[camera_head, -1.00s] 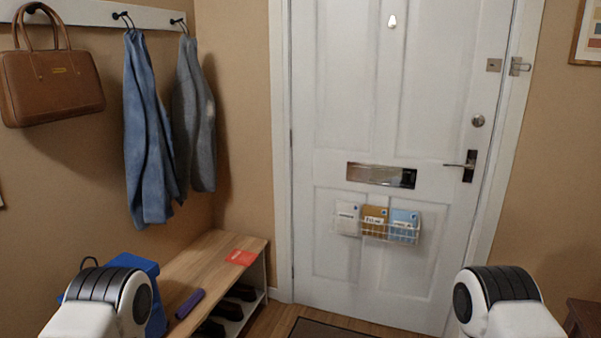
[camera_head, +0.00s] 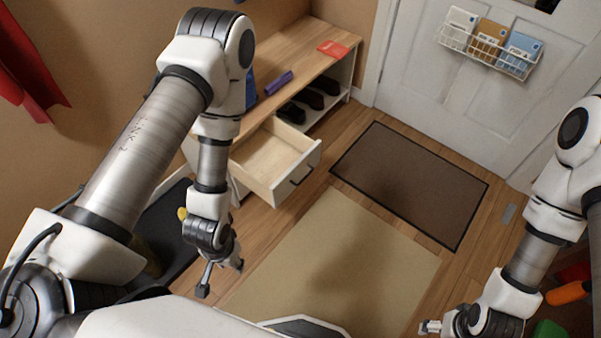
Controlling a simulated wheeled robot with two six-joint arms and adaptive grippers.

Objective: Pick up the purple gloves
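A small, long purple thing (camera_head: 279,83) lies on top of the wooden bench (camera_head: 300,50), near its front edge. It is too small to tell whether it is the gloves. My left gripper (camera_head: 221,281) hangs low in front of the bench, well apart from the purple thing, pointing down with its fingers spread and nothing between them. My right gripper (camera_head: 430,327) is at the bottom right edge, far from the bench. Its fingers are too small and partly cut off to read.
An open, empty-looking drawer (camera_head: 293,183) juts from the bench. Dark shoes (camera_head: 308,97) stand on the shelf beside it. A red card (camera_head: 333,48) lies on the bench top. A dark doormat (camera_head: 408,185) and beige rug (camera_head: 340,262) cover the floor. Orange and green things (camera_head: 567,293) lie at right.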

